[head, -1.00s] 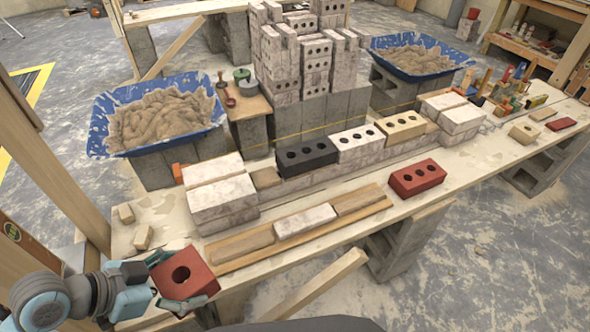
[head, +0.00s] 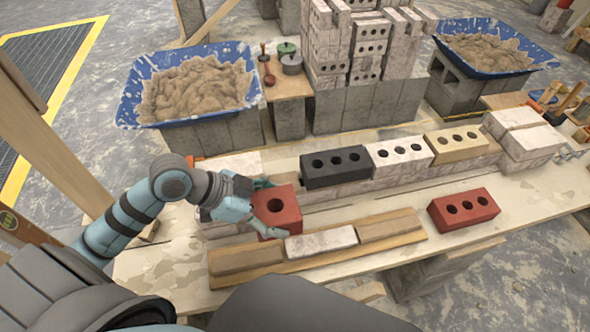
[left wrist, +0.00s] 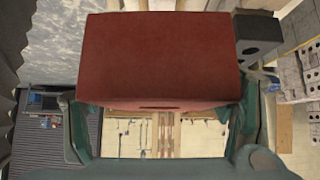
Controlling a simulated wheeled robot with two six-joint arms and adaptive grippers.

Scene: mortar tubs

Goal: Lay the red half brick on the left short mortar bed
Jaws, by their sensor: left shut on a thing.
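The red half brick (head: 289,203), with one round hole, is between the fingers of my left gripper (head: 272,210). It also fills the upper middle of the left wrist view (left wrist: 160,55), with a green finger of the gripper (left wrist: 160,118) on each side. In the head view the brick appears in front of the left end of the low wall. The left short mortar bed (head: 286,178) is a tan patch on that wall, left of the black brick (head: 335,167). My gripper and the brick hide part of it. My right gripper is not in view.
A white brick (head: 400,152) and a yellow brick (head: 456,144) continue the row. A whole red brick (head: 464,209) lies on the bench at right. A plank with a white brick (head: 321,242) lies in front. Blue mortar tubs (head: 130,102) stand behind.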

